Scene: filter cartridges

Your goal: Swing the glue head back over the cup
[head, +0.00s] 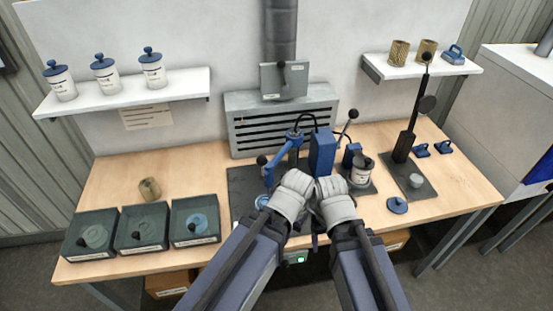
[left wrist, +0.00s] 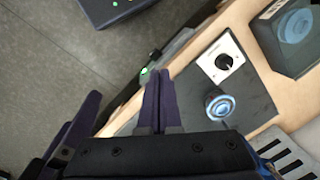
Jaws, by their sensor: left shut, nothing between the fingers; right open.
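A round blue piece (left wrist: 220,107) also shows on the plate in the left wrist view. My left gripper (left wrist: 158,100) is shut and empty, apart from that piece. My right gripper (head: 334,193) is open, close beside the left at the plate's front; its fingertips are mostly hidden.
A blue block-shaped unit (head: 322,150) stands behind my grippers. Several dark bins (head: 141,247) line the left front. A dial panel (left wrist: 221,60) lies near the left gripper.

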